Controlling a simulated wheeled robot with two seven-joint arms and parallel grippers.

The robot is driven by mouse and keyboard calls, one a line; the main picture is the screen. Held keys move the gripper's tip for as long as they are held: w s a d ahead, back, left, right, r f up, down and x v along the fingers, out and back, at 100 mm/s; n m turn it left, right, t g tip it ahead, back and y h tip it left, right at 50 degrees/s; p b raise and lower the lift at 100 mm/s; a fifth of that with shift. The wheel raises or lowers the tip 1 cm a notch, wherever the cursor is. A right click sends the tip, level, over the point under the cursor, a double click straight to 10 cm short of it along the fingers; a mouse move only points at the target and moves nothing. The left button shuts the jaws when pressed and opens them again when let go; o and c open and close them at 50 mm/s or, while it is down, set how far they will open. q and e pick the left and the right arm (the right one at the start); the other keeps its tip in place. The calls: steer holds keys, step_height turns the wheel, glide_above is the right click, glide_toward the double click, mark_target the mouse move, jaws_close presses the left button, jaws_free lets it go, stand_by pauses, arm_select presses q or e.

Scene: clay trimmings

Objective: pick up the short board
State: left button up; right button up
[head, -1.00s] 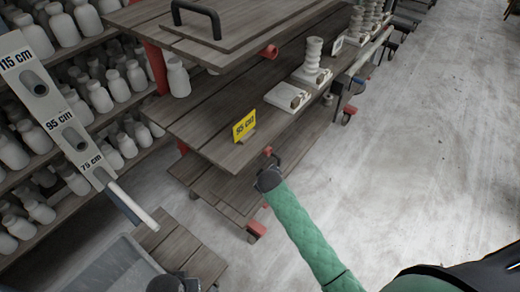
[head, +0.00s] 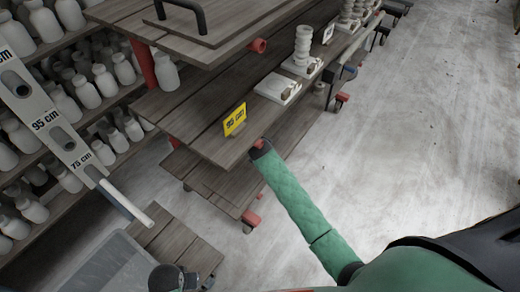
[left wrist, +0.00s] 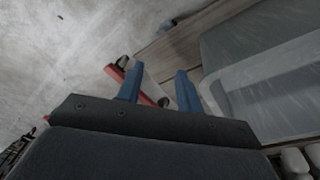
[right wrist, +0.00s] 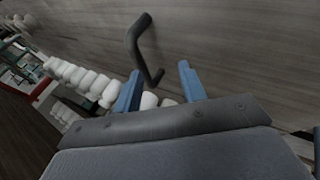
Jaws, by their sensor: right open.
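A wooden board with a black bar handle (head: 215,28) lies on the top deck of a wheeled cart. A smaller wooden board (head: 172,245) sits low beside the grey bin; I cannot tell which the task calls short. My right gripper (head: 262,150) is at the front edge of the cart's middle deck. In the right wrist view its fingers (right wrist: 160,88) are open and empty, with a black handle (right wrist: 138,45) on a wooden surface beyond them. My left gripper (head: 188,281) is low, by the smaller board. Its fingers (left wrist: 160,85) are apart and empty in the left wrist view.
Shelves of white bottles (head: 75,90) stand at the left, with a height gauge (head: 50,125) in front. A yellow tag (head: 235,119) and pale blocks (head: 278,88) stand on the middle deck. A grey bin (head: 105,265) is at lower left. Concrete floor (head: 430,140) is clear at right.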

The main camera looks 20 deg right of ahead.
steer(key=w, duration=0.2)
steer(key=w+d, duration=0.1)
steer(key=w, duration=0.1)
steer(key=shift+d+p, duration=0.1)
steer(key=shift+p, duration=0.2)
steer(key=x, duration=0.2)
steer(key=p+x, duration=0.1)
steer(key=x, duration=0.1)
steer(key=shift+w+d+f, duration=0.1)
steer(key=shift+w, duration=0.4)
steer(key=shift+w+f, duration=0.15)
steer(key=shift+f, duration=0.2)
arm_select(q)
step_height(320, 180, down, 7)
steer(key=shift+a+f, duration=0.15)
arm_select(e)
jaws_close()
steer(key=shift+r, duration=0.1)
